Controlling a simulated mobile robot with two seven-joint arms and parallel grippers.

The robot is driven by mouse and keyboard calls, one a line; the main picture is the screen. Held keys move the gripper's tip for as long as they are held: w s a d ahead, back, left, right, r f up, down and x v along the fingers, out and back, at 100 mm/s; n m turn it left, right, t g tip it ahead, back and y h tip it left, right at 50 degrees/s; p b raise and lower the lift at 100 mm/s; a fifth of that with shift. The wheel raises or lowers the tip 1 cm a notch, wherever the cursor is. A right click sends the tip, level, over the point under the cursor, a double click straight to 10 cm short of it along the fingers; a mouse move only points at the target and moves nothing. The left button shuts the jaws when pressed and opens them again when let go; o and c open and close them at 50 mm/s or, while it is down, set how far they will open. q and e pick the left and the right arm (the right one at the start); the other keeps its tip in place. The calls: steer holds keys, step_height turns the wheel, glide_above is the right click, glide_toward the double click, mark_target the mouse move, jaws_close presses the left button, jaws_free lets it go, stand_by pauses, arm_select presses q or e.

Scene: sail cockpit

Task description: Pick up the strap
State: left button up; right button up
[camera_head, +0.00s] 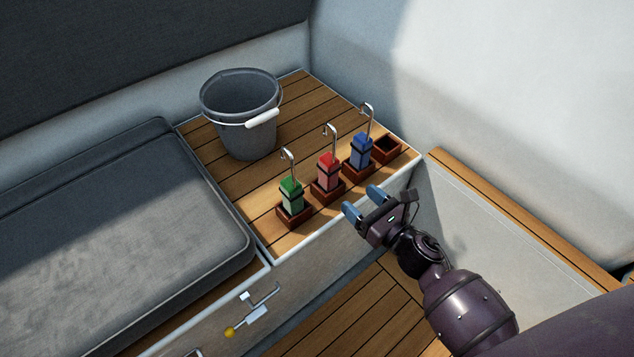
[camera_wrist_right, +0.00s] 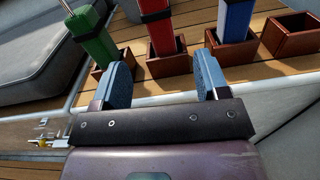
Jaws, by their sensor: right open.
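No loose strap can be picked out for sure. Green (camera_head: 291,196), red (camera_head: 328,172) and blue (camera_head: 361,152) upright pieces, each with a dark band and a bent metal hook on top, stand in small brown wooden holders on the slatted ledge. My right gripper (camera_head: 363,202) is open and empty, in front of the ledge edge near the red and blue pieces. In the right wrist view its blue fingers (camera_wrist_right: 162,72) are spread apart, with the red piece (camera_wrist_right: 160,30) beyond the gap. My left gripper is out of view.
A fourth holder (camera_head: 386,148) at the right is empty. A grey bucket (camera_head: 249,135) with a white handle grip stands behind on the ledge. A grey cushion (camera_head: 120,235) lies left. A metal latch with a yellow knob (camera_head: 230,332) is on the front panel. A pale wall rises right.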

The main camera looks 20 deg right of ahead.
mark_target(334, 177)
steer(key=shift+n, duration=0.4)
steer(key=x, duration=0.7)
steer(key=b+x, duration=0.1)
steer(key=x, duration=0.2)
steer(key=shift+w+a+f, duration=0.1)
steer(key=shift+a+f, duration=0.05)
steer(key=shift+f, duration=0.15)
steer(key=shift+w+a+r, duration=0.1)
steer(key=shift+w+a, duration=0.1)
steer(key=shift+w, duration=0.25)
steer(key=c, duration=1.2)
